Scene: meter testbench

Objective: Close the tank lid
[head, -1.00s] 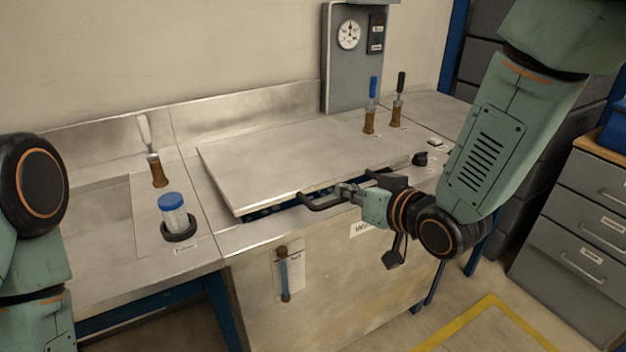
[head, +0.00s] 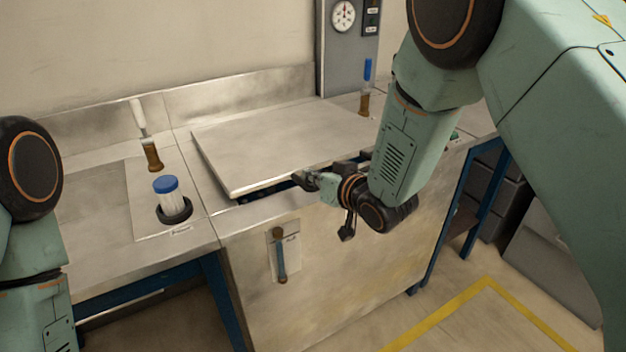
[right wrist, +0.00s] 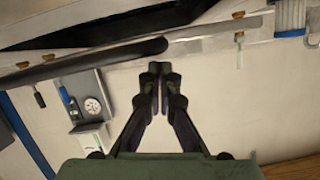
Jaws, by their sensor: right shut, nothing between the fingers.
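The tank lid (head: 280,145) is a flat metal plate on the bench. Its front edge stands slightly raised, with a dark gap showing beneath it. My right gripper (head: 309,181) is at the middle of this front edge, by the dark lid handle, which the gripper and wrist largely cover. In the right wrist view my gripper (right wrist: 160,70) has its fingers together with nothing between them. A dark bar (right wrist: 90,62) passes just beyond the tips; whether they touch it I cannot tell. My left gripper is out of view; only part of my left arm shows.
A blue-capped jar (head: 170,198) stands in a black ring left of the lid. A white-handled tool (head: 145,135) stands behind it, and a blue-handled tool (head: 365,88) at the back right. A gauge panel (head: 345,50) rises behind the lid. The floor in front is clear.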

